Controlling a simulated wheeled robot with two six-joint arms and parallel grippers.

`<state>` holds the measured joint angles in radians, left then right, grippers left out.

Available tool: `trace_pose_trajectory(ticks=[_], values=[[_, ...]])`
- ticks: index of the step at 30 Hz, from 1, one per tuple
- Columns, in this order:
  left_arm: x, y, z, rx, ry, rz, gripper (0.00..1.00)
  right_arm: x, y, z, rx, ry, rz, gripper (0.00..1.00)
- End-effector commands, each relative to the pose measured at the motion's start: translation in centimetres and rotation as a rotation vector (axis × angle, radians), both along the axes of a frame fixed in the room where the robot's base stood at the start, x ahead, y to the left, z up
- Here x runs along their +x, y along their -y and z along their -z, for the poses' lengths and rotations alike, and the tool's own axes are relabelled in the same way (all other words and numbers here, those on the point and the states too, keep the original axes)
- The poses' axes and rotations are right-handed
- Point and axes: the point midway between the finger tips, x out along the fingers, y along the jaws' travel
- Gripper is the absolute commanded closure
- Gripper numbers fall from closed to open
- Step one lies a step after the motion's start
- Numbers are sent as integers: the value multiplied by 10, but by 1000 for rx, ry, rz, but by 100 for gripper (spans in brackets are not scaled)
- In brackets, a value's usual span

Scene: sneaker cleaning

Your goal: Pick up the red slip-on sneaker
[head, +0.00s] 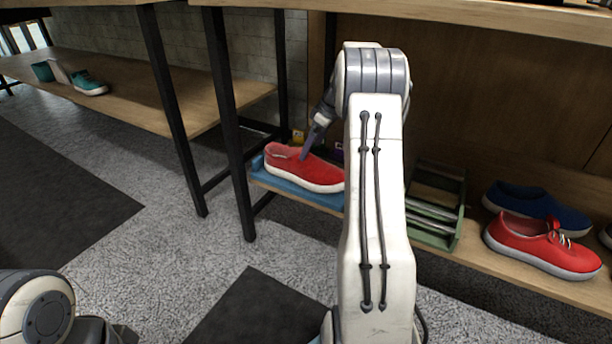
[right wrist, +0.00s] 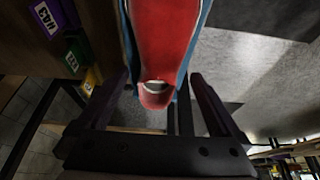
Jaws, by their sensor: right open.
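The red slip-on sneaker (head: 302,170) has a white sole and lies on a blue tray (head: 322,200) at the left end of the lower shelf. My right gripper (head: 308,145) is over the sneaker, its dark finger pointing down near the shoe's opening. In the right wrist view, the sneaker (right wrist: 165,35) shows end-on ahead of and between the spread fingers of the open gripper (right wrist: 162,88). I cannot tell whether a finger touches the shoe. My right arm hides part of the shelf beside the tray. My left gripper is out of view.
A green rack (head: 437,237) stands right of my right arm. A red laced sneaker (head: 540,247) and a blue shoe (head: 535,207) sit farther right. A tabletop (head: 480,15) overhangs the shelf. A dark table leg (head: 229,130) stands left of the tray. Yellow and purple labelled blocks (right wrist: 72,55) are near the gripper.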

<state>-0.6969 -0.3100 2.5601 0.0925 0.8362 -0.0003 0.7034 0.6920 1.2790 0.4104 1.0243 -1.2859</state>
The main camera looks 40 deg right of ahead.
Motion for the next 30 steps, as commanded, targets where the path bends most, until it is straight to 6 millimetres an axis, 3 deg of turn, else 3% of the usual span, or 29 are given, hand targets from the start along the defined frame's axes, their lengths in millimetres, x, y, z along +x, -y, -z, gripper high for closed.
trace_pose_trajectory(ticks=[14,22,23,27,30], values=[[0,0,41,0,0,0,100,20,-9,56,-2,1,0,0],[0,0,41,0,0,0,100,22,-9,57,-3,1,1,0],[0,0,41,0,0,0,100,22,-9,57,-2,1,1,4],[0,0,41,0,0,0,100,22,-9,57,-2,1,1,57],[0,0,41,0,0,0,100,23,-9,56,-3,2,2,88]])
